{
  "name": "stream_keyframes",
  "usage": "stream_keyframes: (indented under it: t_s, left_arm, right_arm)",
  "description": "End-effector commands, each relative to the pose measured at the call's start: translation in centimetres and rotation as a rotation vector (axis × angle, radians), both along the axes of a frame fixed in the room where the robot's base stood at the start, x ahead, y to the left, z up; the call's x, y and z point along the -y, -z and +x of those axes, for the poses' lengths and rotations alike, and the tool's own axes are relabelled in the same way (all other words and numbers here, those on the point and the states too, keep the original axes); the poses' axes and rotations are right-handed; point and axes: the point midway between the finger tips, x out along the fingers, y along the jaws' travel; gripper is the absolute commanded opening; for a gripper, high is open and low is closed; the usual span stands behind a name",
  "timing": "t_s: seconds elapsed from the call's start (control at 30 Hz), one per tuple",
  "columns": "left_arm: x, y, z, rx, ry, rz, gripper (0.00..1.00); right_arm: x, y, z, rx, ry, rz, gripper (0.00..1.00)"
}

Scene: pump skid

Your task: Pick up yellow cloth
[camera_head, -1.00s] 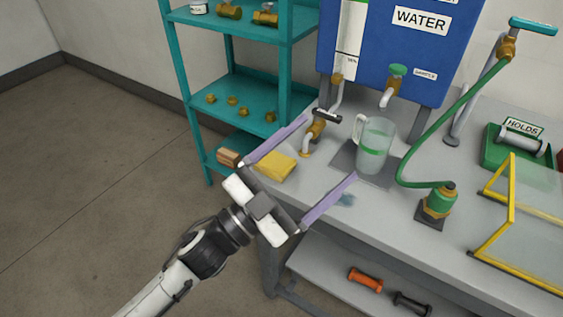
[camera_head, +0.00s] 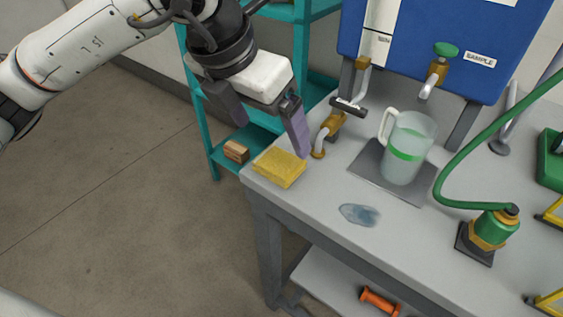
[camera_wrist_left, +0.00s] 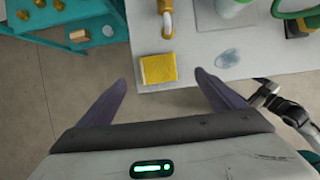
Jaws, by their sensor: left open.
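The yellow cloth (camera_head: 280,167) is a folded block lying flat at the left front corner of the grey workbench (camera_head: 300,205). It also shows in the left wrist view (camera_wrist_left: 158,69), where it sits between and just beyond the two fingertips. My left gripper (camera_head: 271,135) is open and empty, its purple fingers pointing down above and behind the cloth in the head view. The fingers appear apart from the cloth.
A brass tap (camera_head: 333,124) stands close behind the cloth. A clear jug (camera_head: 408,148) stands on a dark mat to the right. A bluish wet patch (camera_head: 360,214) lies on the bench. A teal shelf (camera_head: 230,150) with a wooden block (camera_head: 236,151) stands at left.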

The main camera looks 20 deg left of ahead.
Motion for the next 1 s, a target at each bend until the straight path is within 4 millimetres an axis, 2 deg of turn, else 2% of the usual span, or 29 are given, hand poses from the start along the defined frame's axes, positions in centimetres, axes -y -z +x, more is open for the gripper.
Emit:
stream_keyframes:
  t_s: [0.2, 0.47, 0.7, 0.8, 1.0]
  left_arm:
    - [0.1, 3.1, 1.2, 0.000, -0.006, 0.008, 0.88]
    - [0.3, 5.1, 1.8, 0.001, -0.004, 0.006, 0.88]
    - [0.2, 8.6, 2.5, -0.001, -0.004, 0.004, 0.88]
    - [0.3, 9.3, 2.8, 0.002, -0.003, 0.005, 0.88]
    - [0.4, 9.4, 2.9, 0.003, -0.002, 0.004, 0.88]
  right_arm:
    - [-0.1, 0.1, -0.1, -0.002, 0.000, 0.001, 0.80]
    - [-0.1, 0.1, -0.2, -0.004, -0.001, 0.001, 0.80]
    - [-0.1, -0.1, -0.2, -0.005, 0.000, 0.000, 0.80]
    - [-0.1, 0.0, -0.2, -0.006, 0.000, 0.000, 0.80]
    - [0.0, 0.0, -0.3, -0.006, 0.000, 0.000, 0.80]
